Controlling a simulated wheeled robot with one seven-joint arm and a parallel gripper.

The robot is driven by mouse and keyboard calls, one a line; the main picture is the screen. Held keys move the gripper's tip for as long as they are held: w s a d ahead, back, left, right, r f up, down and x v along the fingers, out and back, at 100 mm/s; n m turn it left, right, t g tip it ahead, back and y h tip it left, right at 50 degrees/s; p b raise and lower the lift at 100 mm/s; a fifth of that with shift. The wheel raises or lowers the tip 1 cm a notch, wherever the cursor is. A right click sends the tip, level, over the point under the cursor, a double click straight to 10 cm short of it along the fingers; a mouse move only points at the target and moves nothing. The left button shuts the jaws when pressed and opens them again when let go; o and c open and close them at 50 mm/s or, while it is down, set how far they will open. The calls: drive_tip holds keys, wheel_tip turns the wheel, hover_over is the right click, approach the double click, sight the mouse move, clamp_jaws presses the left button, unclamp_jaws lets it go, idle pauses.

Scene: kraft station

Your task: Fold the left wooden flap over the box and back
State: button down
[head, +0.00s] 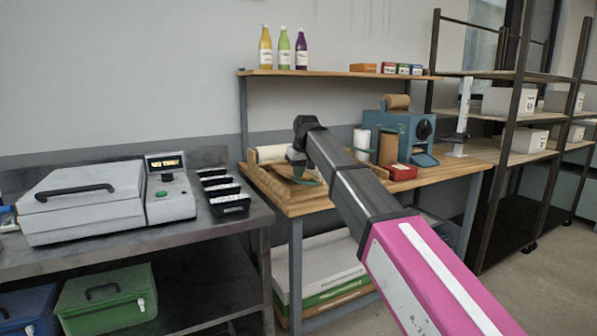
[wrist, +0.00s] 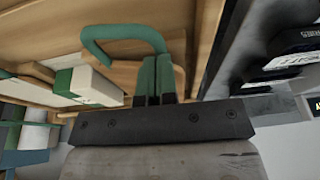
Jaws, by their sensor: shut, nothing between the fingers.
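A wooden folding fixture (head: 262,187) sits at the left end of the wooden bench, partly hidden behind my arm. My gripper (head: 300,172) is low over it. In the wrist view my gripper (wrist: 160,85) has its green fingers shut together with nothing between them. A green hooked piece (wrist: 120,34) curves beside the fingertips; I cannot tell whether it touches them. A wooden board (wrist: 208,45), perhaps the left flap, is close to the right of the fingers. A white and green box (wrist: 85,84) lies among wooden parts to their left. The flap's angle is unclear.
A metal table (head: 150,240) at left holds a grey sealing machine (head: 85,200) and several black trays (head: 228,200) near the fixture. A blue machine (head: 400,135) and a red box (head: 401,172) stand right on the bench. A shelf (head: 345,73) with bottles hangs above.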

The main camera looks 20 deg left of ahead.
drive_tip(key=shift+s+a+f, duration=0.25)
drive_tip(key=shift+s+f, duration=0.1)
drive_tip(key=shift+f, duration=0.35)
drive_tip(key=shift+s+a+f+t+h, duration=0.1)
drive_tip(key=shift+f+t+h, duration=0.1)
drive_tip(key=shift+f, duration=0.25)
drive_tip(key=shift+s+a+f+t+h, duration=0.1)
drive_tip(key=shift+f+t+h, duration=0.1)
drive_tip(key=shift+f, duration=0.25)
drive_tip(key=shift+r, duration=0.1)
drive_tip(key=shift+a+r, duration=0.1)
drive_tip(key=shift+r, duration=0.15)
drive_tip(key=s+a+v, duration=0.1)
drive_tip(key=a+v, duration=0.1)
drive_tip(key=v, duration=1.1)
drive_tip(key=shift+d+r, duration=0.1)
